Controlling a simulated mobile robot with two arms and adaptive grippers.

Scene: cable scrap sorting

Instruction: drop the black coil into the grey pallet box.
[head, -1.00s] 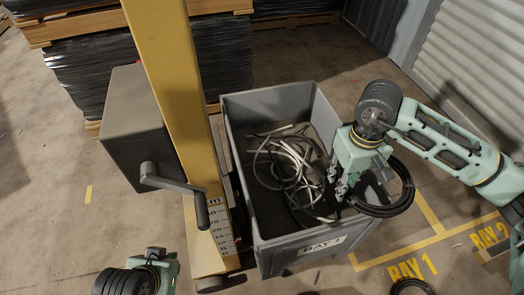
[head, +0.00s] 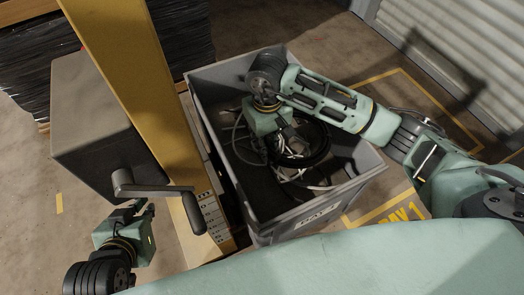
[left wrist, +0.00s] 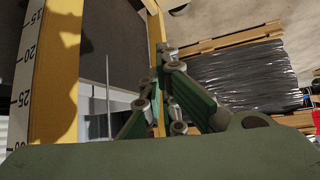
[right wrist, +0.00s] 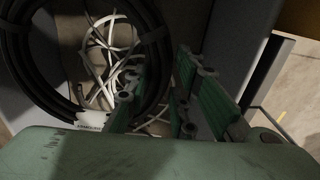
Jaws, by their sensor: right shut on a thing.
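The black coil (head: 318,150) hangs from my right gripper (head: 282,140), inside the grey pallet box (head: 365,176). In the right wrist view the coil (right wrist: 52,104) is a ring of black cable with a small white label, beside the fingers (right wrist: 158,88). My right gripper is shut on it; its fingertips are mostly hidden in the head view. White and grey cable scrap (right wrist: 112,50) shows below the coil. Whether the coil touches the scrap is unclear. My left gripper (head: 148,208) is outside the box at the lower left, its fingers close together and empty.
A yellow post (head: 140,80) with a scale and a crank handle (head: 150,190) stands left of the box. A grey cabinet (head: 90,130) is behind it. Black-wrapped pallet stacks (head: 180,35) are at the back. Yellow bay markings (head: 395,215) lie on the floor at right.

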